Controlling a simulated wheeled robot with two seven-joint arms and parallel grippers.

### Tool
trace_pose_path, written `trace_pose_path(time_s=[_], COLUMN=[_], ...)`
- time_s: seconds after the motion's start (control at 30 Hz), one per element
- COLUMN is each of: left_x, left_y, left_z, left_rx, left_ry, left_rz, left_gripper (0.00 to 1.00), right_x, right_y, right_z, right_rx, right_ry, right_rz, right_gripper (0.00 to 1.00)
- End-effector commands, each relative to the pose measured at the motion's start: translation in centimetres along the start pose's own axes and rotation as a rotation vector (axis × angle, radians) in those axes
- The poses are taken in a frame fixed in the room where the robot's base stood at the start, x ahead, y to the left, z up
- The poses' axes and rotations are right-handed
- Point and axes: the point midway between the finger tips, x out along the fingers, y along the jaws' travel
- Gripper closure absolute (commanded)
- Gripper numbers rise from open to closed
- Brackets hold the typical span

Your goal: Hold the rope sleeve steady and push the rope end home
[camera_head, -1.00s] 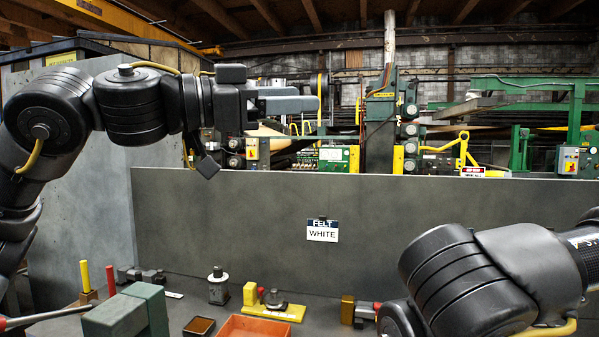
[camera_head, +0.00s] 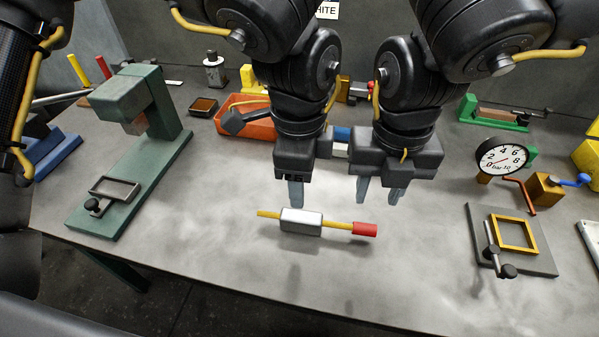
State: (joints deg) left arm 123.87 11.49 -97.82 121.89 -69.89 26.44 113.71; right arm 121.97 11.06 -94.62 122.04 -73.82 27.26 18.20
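The rope sleeve (camera_head: 301,221) is a small silver block near the front middle of the table. A yellow rope piece (camera_head: 267,214) sticks out of its left side. Another yellow rope length (camera_head: 338,226) with a red end (camera_head: 364,229) shows at its right side. The rope inside the sleeve is hidden. My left gripper (camera_head: 295,195) points down just above and behind the sleeve, apart from it; its finger gap does not show clearly. My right gripper (camera_head: 379,194) points down behind and above the red end, its fingers apart and empty.
A green press-like stand (camera_head: 140,165) is at left, an orange tray (camera_head: 240,127) behind. At right are a dial gauge (camera_head: 501,158) and a plate with a yellow frame (camera_head: 513,233). The table (camera_head: 400,270) is clear around the sleeve; its front edge is near.

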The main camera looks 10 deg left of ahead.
Motion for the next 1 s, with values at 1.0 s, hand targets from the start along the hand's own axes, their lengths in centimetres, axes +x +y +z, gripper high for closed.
trace_pose_path(time_s=[1.0], left_x=[10.7], left_y=[0.7], left_z=[0.3], left_rx=[0.008], left_ry=[-0.021], left_rz=[0.012], left_gripper=[0.45], right_x=[0.0], right_y=[0.0], right_z=[0.0], right_rx=[0.000], right_ry=[0.000], right_rz=[0.000], right_gripper=[0.64])
